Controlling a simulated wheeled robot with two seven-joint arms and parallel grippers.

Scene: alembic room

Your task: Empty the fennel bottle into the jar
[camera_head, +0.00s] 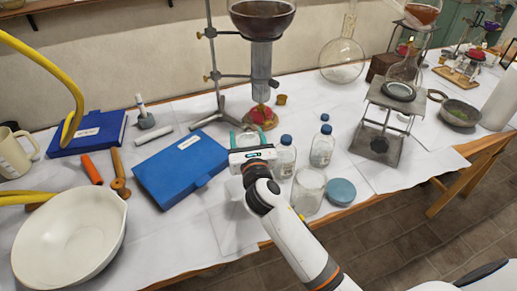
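A clear, open glass jar (308,191) stands near the table's front edge, with a round teal lid (341,191) lying to its right. Two clear bottles with blue caps stand behind the jar: a left bottle (285,160) and a right bottle (321,151). I cannot read which one is fennel. My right gripper (249,138) reaches in from the lower right and points away, just left of the left bottle. Its teal fingertips look spread apart, with no bottle seen between them. My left gripper is not in view.
A blue case (180,168) lies left of my gripper. A large white bowl (68,240) is at the front left. A stand with a dark flask (262,18) rises behind. A metal stand (379,140) is to the right.

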